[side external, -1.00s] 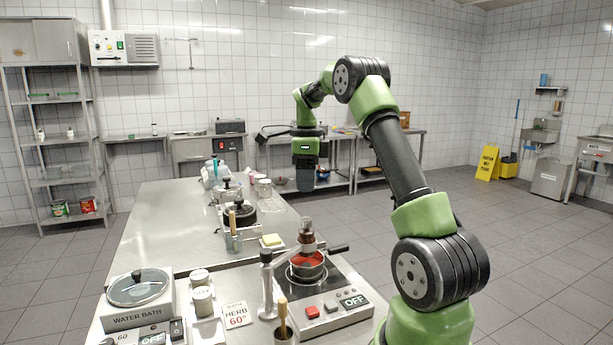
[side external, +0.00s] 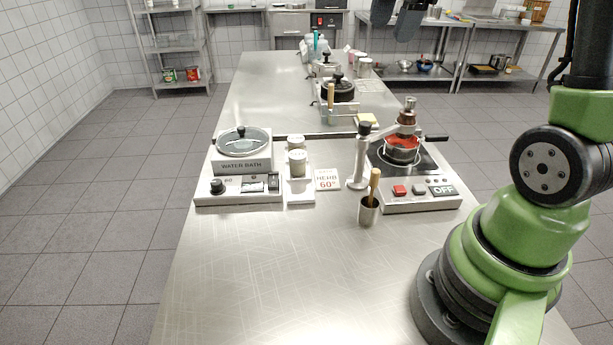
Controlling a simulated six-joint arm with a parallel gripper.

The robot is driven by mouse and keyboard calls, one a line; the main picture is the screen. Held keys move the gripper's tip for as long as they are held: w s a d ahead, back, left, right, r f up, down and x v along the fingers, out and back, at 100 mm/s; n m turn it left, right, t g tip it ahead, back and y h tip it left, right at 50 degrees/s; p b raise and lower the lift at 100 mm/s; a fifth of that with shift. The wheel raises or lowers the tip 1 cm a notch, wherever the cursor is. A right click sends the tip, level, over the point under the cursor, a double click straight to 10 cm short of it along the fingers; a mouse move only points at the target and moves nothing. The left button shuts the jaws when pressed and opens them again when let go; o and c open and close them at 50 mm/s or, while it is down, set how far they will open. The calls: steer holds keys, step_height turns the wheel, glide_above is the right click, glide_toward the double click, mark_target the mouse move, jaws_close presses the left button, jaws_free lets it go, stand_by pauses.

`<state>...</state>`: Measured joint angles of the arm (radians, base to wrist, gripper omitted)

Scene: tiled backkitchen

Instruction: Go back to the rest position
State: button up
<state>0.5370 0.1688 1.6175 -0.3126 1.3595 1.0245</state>
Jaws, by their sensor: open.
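My gripper (side external: 393,25) shows only partly at the top edge of the side view. Its two dark fingers hang down apart, with nothing visible between them. It is in the air, far above and beyond the hotplate end of the steel table (side external: 270,260). The wrist and most of my arm are cut off by the top of the picture. My green and black base stands at the lower right.
On the table stand a water bath (side external: 243,160), white jars (side external: 297,162), a hotplate (side external: 425,196) with a red-filled pan (side external: 402,150), a brush cup (side external: 368,212) and a lidded black pot (side external: 338,90). The near table is clear.

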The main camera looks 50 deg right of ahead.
steer(key=s+a+n+t+y, duration=0.1)
steer(key=s+a+n+t, duration=0.1)
steer(key=s+a+n, duration=0.4)
steer(key=s+a+n+t+y, duration=0.1)
steer(key=s+a+n+t, duration=0.1)
steer(key=s+a+n, duration=0.4)
steer(key=a+n, duration=0.5)
steer(key=n, duration=0.1)
steer(key=shift+s+a+f+n+t+y, duration=0.2)
steer(key=shift+f+n+t+y, duration=0.1)
steer(key=shift+f+t, duration=0.1)
